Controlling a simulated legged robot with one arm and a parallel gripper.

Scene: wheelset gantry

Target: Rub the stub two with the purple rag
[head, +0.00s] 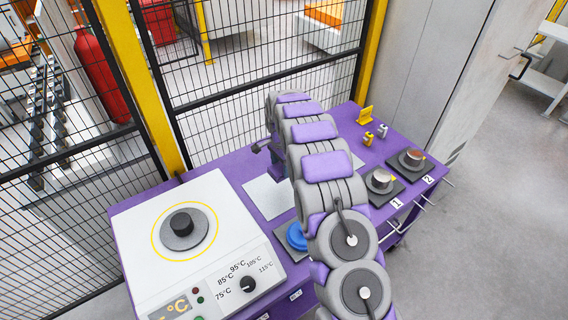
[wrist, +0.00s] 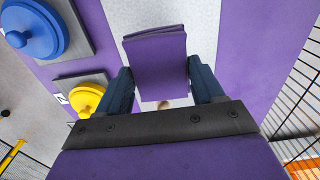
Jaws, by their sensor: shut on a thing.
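The purple rag (wrist: 158,62) is a folded block between the two dark blue fingers of my gripper (wrist: 162,82) in the wrist view. My gripper is shut on it, over a pale grey sheet on the purple table. In the head view my arm hides the rag and most of the gripper. Stub two (head: 411,157) is a short metal cylinder with a brownish top, on a dark square pad beside the label 2 at the table's right end. Stub one (head: 380,179) stands on a similar pad beside the label 1. The gripper is apart from both stubs.
A white heater box (head: 185,215) with a dial fills the table's left end. A blue round lid (head: 296,237) and, in the wrist view, a yellow one (wrist: 87,98) sit on grey pads. A yellow bracket (head: 365,115) stands at the back right. Mesh fencing (head: 250,75) runs behind.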

